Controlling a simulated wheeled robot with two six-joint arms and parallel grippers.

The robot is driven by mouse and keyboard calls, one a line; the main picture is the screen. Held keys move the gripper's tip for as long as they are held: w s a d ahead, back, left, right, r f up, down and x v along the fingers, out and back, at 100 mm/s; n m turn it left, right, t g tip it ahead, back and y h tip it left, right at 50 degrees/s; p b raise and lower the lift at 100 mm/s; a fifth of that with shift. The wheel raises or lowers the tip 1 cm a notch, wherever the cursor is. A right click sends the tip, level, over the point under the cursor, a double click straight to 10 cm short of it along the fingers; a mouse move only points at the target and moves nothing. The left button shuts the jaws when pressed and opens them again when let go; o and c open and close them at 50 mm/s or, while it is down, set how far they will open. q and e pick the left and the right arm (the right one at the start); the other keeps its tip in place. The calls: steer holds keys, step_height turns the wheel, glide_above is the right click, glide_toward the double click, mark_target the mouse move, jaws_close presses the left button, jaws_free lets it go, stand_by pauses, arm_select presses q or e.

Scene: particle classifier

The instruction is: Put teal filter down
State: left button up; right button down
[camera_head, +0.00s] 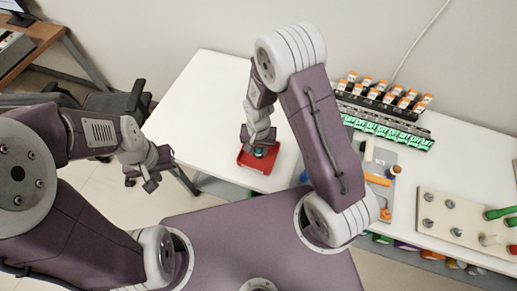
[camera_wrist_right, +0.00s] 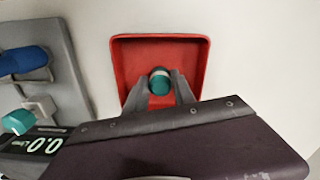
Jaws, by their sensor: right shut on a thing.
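The teal filter (camera_wrist_right: 159,80) is a small round piece with a pale band, seen between the fingers of my right gripper (camera_wrist_right: 159,92) in the right wrist view. The gripper is shut on it. Filter and fingertips are over or inside the red tray (camera_wrist_right: 128,52); I cannot tell whether the filter touches the tray's floor. In the head view the red tray (camera_head: 250,167) is on the white table, below my right gripper (camera_head: 258,146). My left gripper (camera_head: 146,180) is empty in the air off the table's left edge, with its fingers apart.
A grey device with a digital display (camera_wrist_right: 40,145), a teal piece (camera_wrist_right: 18,122) and a blue piece (camera_wrist_right: 22,61) stands beside the tray. Racks with orange-capped items (camera_head: 383,90) are at the back. A pegged board (camera_head: 455,212) is at right. The table's left part (camera_head: 205,110) is clear.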

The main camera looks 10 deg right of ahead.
steer(key=shift+f, duration=0.15)
steer(key=c, duration=1)
jaws_free()
steer(key=shift+c, duration=0.2)
